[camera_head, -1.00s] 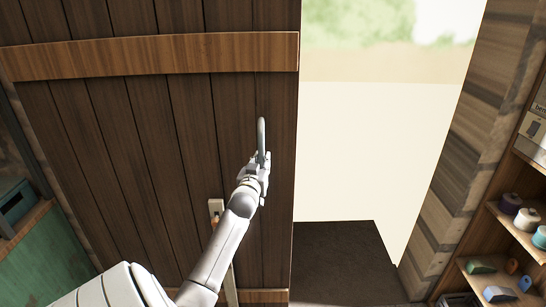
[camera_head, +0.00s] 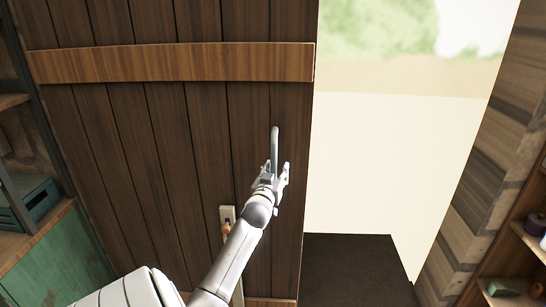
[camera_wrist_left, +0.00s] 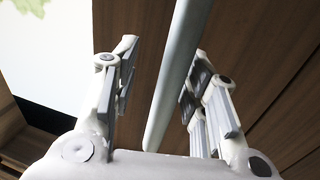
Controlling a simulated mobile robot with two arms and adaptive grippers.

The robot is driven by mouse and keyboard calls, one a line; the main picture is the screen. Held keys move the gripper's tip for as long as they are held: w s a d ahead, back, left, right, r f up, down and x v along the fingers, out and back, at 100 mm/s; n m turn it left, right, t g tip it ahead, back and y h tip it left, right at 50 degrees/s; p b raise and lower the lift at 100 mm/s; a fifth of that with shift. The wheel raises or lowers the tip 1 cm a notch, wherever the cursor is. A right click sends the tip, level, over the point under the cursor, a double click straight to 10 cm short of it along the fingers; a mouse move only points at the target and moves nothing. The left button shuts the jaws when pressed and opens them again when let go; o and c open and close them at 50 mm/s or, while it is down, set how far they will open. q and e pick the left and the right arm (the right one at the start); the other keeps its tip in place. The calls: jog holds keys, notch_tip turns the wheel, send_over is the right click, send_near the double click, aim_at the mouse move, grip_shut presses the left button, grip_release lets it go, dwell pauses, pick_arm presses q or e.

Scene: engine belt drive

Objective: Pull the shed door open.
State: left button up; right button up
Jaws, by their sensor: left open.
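The shed door (camera_head: 165,130) is a dark plank door with a lighter crossbar (camera_head: 180,62). It stands open, with a bright gap to its right. A grey bar handle (camera_head: 274,143) is on the door near its right edge. My left gripper (camera_head: 276,170) is at the lower part of the handle. The lower handle end is close to the palm. My right gripper is not in view.
A dark mat (camera_head: 355,265) lies in the doorway. Shelves (camera_head: 528,240) with small items stand at right. A green cabinet (camera_head: 50,265) and a teal box (camera_head: 35,203) are at left.

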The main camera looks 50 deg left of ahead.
pick_arm(q)
jog(key=v, duration=1.1)
jog(key=shift+s+d, duration=0.15)
jog(key=shift+d, duration=0.2)
